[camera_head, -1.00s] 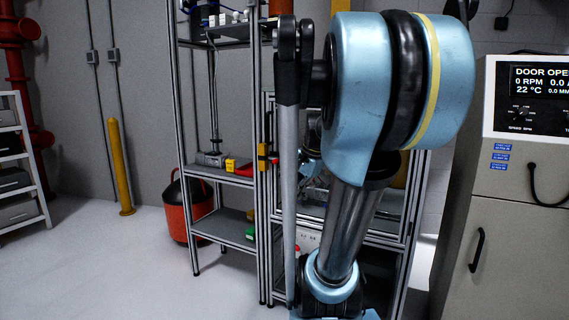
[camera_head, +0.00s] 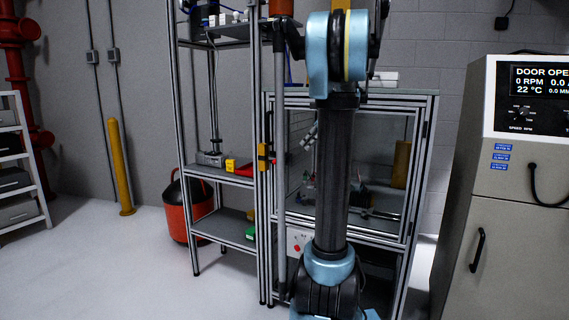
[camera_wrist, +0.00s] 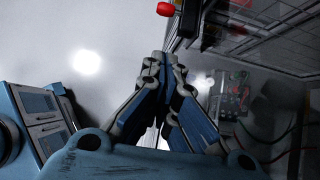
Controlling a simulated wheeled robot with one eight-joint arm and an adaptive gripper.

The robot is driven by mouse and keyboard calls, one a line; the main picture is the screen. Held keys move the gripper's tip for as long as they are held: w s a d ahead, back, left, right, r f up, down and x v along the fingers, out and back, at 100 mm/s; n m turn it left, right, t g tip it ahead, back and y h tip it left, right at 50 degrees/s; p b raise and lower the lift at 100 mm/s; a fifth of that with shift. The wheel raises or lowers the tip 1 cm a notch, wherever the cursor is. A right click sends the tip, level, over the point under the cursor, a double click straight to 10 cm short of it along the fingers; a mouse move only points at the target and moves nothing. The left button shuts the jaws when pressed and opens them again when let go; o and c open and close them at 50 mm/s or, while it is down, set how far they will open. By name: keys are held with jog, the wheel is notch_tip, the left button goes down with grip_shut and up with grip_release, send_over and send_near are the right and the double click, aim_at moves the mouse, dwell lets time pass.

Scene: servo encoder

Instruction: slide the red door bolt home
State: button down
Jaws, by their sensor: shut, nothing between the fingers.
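A red knob (camera_wrist: 166,9), which looks like the bolt's handle, shows at the top of the wrist view by the framed enclosure's edge. My gripper (camera_wrist: 160,57) is shut and empty; its fingertips point toward the knob with a gap between them in the picture. The glazed door (camera_head: 385,215) is partly behind my arm. My gripper cannot be made out in the head view.
A control cabinet (camera_head: 500,230) at right has a display (camera_head: 540,80) reading "DOOR OPE", cut off by the frame edge. An open shelf rack (camera_head: 222,228) stands left of the enclosure, with a red-black bin (camera_head: 187,208) beside it.

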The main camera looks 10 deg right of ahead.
aim_at(285, 160)
jog(key=shift+w+a+r+x, duration=0.2)
jog(key=shift+a+r+x, duration=0.05)
jog(key=shift+x, duration=1.95)
jog(key=shift+w+a+r+x, duration=0.2)
jog(key=shift+a+r+x, duration=0.1)
jog(key=shift+x, duration=1.85)
jog(key=shift+w+a+r+x, duration=0.15)
jog(key=shift+a+r+x, duration=0.1)
jog(key=shift+x, duration=1.95)
